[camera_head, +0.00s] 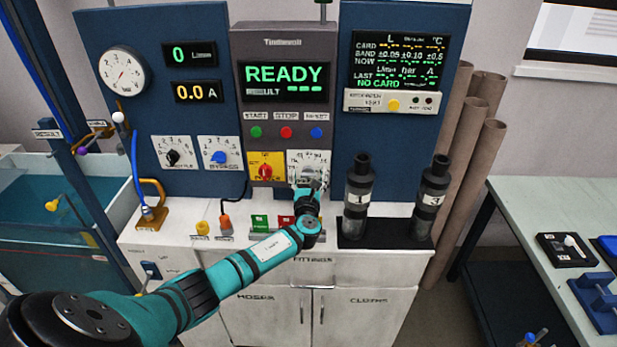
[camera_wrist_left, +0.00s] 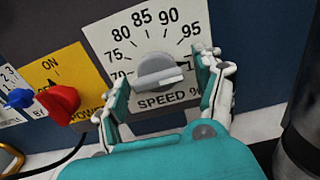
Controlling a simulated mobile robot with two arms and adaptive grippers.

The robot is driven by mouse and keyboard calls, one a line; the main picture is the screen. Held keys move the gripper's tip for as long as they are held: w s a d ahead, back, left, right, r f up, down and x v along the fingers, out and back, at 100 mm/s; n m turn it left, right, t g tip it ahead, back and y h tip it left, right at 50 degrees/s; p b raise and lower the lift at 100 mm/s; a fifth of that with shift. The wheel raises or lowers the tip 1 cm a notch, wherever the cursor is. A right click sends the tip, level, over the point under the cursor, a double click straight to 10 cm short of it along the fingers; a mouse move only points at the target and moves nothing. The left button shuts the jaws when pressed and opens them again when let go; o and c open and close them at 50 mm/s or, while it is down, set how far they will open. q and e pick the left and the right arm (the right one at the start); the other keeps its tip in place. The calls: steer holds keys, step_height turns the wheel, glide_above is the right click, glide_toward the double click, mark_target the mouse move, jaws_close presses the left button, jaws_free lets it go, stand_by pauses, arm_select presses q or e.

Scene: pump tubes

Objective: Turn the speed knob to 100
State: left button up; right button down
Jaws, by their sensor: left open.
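The speed knob (camera_wrist_left: 158,70) is a grey knob on a white dial plate marked from 70 to above 95, labelled SPEED %. In the head view my left gripper (camera_head: 308,187) is at the speed dial (camera_head: 309,160) and covers the knob. My right gripper is not in view.
The red power knob (camera_head: 265,172) on its yellow plate is just left of the dial. The display (camera_head: 286,75) above reads READY. Two dark canisters, 1 (camera_head: 358,195) and 3 (camera_head: 431,200), stand close on the right. Green and red blocks sit on the counter below.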

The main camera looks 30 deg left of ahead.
arm_select(q)
steer(key=shift+r, duration=0.1)
steer(key=v, duration=1.2)
steer(key=s+d+f+n+g+h+b, duration=0.15)
steer(key=s+f+n+g, duration=0.35)
steer(key=f, duration=0.8)
steer(key=s+f+n+g+h+b, duration=0.1)
steer(key=s+f+n+h, duration=0.15)
steer(key=s+f, duration=0.8)
steer(key=s+d+f+n+g+h+b, duration=0.1)
steer(key=s+f+n+g, duration=0.25)
steer(key=f, duration=1.15)
steer(key=s+d+f+n+g+h+b, duration=0.1)
steer(key=s+d+f+n, duration=0.2)
steer(key=s, duration=0.7)
steer(key=s+d+f+n+g+h, duration=0.1)
steer(key=s+d+f+n, duration=0.3)
steer(key=s+f+n, duration=0.4)
steer(key=s+d+f+n+g+h+b, duration=0.1)
steer(key=s+f, duration=0.6)
steer(key=s, duration=0.7)
steer(key=d+n+g+h, duration=0.1)
steer(key=d+n+g, duration=0.1)
steer(key=d+n, duration=0.1)
steer(key=shift+n+b, duration=0.35)
steer(key=shift+n, duration=0.45)
